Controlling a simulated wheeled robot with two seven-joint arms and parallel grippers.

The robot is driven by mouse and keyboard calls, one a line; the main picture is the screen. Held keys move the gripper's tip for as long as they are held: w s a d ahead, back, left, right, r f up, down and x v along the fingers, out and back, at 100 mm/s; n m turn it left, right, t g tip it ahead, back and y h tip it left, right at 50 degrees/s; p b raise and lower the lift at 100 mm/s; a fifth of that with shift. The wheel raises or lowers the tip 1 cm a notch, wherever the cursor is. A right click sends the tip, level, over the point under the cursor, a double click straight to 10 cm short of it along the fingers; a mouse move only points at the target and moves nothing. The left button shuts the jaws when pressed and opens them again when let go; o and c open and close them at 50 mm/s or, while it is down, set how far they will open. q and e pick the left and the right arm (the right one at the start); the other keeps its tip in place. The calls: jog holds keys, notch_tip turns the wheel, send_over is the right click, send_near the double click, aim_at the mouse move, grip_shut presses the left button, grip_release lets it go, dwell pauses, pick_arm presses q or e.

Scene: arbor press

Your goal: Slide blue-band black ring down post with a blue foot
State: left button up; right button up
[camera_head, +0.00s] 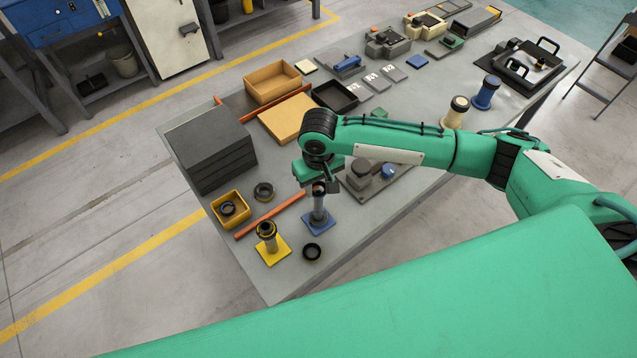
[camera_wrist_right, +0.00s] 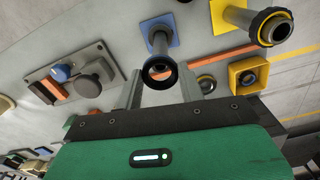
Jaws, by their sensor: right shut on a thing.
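The post with a blue foot (camera_head: 319,216) stands upright near the table's front edge; its shaft (camera_wrist_right: 160,42) and blue foot show in the right wrist view. My right gripper (camera_head: 319,186) is above its top, fingers pointing down. In the wrist view the right gripper (camera_wrist_right: 160,82) is shut on a black ring (camera_wrist_right: 174,80) between its fingers. The ring lines up with the post's top end; I cannot tell how far it is around it. Its blue band is not clear in either view. My left gripper is not in view.
A post with a yellow foot (camera_head: 273,252) carrying a black ring stands close left. A loose black ring (camera_head: 312,259) lies in front, another (camera_head: 264,183) farther back. An orange strip (camera_head: 270,215) and a grey fixture plate (camera_head: 385,190) are nearby.

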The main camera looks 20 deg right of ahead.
jog(key=p, duration=0.3)
jog(key=shift+p, duration=0.3)
dwell(3.1)
jog(key=shift+f+b, duration=0.35)
jog(key=shift+f, duration=1.6)
dwell(0.7)
jog(key=o, duration=1.1)
jog(key=shift+r+b, duration=0.3)
jog(key=shift+r, duration=0.25)
jog(key=shift+r+b, duration=1.7)
jog(key=shift+r, duration=4.65)
